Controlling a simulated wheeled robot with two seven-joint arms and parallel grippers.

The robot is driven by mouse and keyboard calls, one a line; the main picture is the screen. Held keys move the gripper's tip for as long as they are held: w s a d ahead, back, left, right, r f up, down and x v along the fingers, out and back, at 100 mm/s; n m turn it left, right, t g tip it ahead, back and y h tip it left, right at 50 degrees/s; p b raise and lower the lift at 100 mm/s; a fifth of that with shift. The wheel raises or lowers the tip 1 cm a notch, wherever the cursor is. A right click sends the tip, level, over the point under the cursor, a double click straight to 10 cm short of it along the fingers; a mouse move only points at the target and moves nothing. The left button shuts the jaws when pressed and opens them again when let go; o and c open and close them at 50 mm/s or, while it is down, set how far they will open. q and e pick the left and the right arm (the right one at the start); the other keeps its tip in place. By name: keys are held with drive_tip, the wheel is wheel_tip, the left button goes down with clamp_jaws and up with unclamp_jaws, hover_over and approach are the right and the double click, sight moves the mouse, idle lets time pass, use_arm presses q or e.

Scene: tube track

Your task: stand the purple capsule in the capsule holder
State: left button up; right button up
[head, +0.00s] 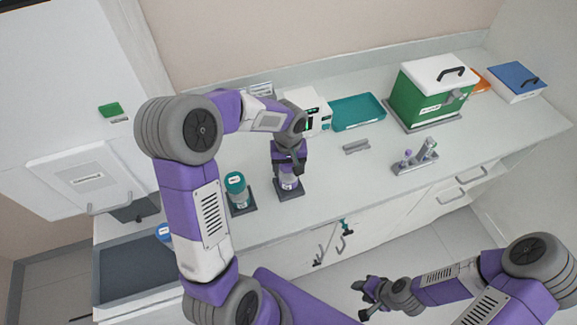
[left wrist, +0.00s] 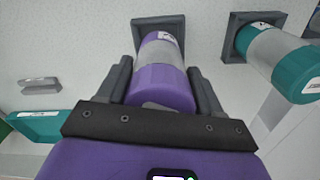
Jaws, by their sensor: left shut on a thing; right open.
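The purple capsule (head: 288,183), with a clear middle band and a white label, is upright below my left gripper (head: 288,166). In the left wrist view the purple capsule (left wrist: 162,88) lies between the two fingers of my left gripper (left wrist: 161,72), which is shut on it. Its far end is at a dark square holder (left wrist: 177,20), which also shows in the head view (head: 291,194). I cannot tell whether the capsule rests fully on the holder's floor. My right gripper (head: 374,292) is open and empty, low in front of the counter.
A teal capsule (head: 236,187) stands in a similar dark holder (head: 244,207) just left. A white device (head: 308,108), teal tray (head: 357,112), grey bar (head: 356,146), grey fixture (head: 415,160) and green box (head: 428,95) are further right. The counter's middle is clear.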

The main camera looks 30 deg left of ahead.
use_arm(q)
drive_tip(key=shift+f, duration=0.2)
idle(0.3)
drive_tip(key=shift+f+b, duration=0.85)
drive_tip(key=shift+b, duration=0.1)
drive_tip(key=o, duration=1.2)
drive_tip(key=shift+o, duration=0.2)
drive_tip(key=shift+r, duration=0.1)
wheel_tip(320, 180, up, 7)
drive_tip(key=shift+r+p, duration=0.2)
drive_tip(key=shift+p, duration=0.3)
